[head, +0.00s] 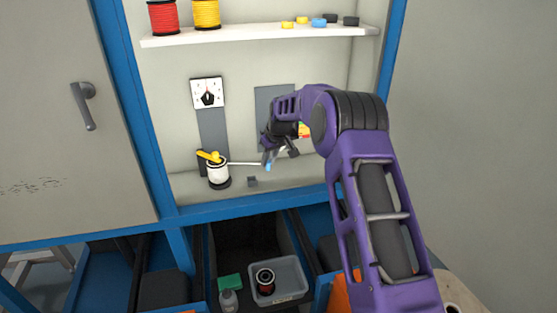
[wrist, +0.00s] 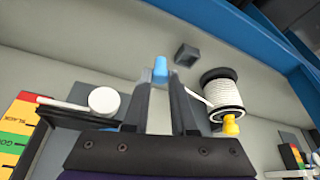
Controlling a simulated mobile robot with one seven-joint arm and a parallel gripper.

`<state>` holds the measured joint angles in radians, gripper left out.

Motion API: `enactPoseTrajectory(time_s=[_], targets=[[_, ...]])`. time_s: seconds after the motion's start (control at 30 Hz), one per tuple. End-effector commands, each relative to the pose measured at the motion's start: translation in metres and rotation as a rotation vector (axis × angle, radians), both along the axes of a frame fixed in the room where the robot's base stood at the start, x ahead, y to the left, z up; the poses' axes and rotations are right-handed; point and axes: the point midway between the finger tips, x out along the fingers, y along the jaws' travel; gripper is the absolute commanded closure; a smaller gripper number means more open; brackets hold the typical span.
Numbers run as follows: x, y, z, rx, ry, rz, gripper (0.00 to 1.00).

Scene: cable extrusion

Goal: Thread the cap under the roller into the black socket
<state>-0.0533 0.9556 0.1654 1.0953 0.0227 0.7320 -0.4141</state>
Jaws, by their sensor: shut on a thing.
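My gripper (wrist: 161,88) is shut on the blue cap (wrist: 160,68), which sticks out past the fingertips. In the head view the cap (head: 268,167) shows as a small blue spot below my gripper (head: 270,158). A white cable runs from the white spool (wrist: 222,92) to my gripper. The black socket (wrist: 187,54) is a small dark block beyond the cap, slightly right in the wrist view; in the head view the socket (head: 252,182) is on the cabinet floor, below left of the cap, apart from it. A round white disc, probably the roller (wrist: 103,100), lies left of my fingers.
The spool (head: 218,173) with a yellow knob stands left of my gripper. A red, yellow and green gauge (wrist: 20,125) is beside the disc. A dial (head: 207,93) is on the back wall. A shelf (head: 260,35) with spools and caps is above; a grey bin (head: 296,294) is below.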

Motion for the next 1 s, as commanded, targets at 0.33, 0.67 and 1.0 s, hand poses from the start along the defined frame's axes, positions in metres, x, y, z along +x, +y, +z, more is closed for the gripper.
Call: enactPoseTrajectory(time_s=[0.33, 0.67, 1.0], targets=[[-0.003, 0.039, 0.0, -0.001, 0.001, 0.001, 1.0], [0.001, 0.057, -0.029, 0.0, 0.0, -0.001, 1.0], [0.001, 0.056, -0.046, -0.001, 0.0, 0.0, 1.0]])
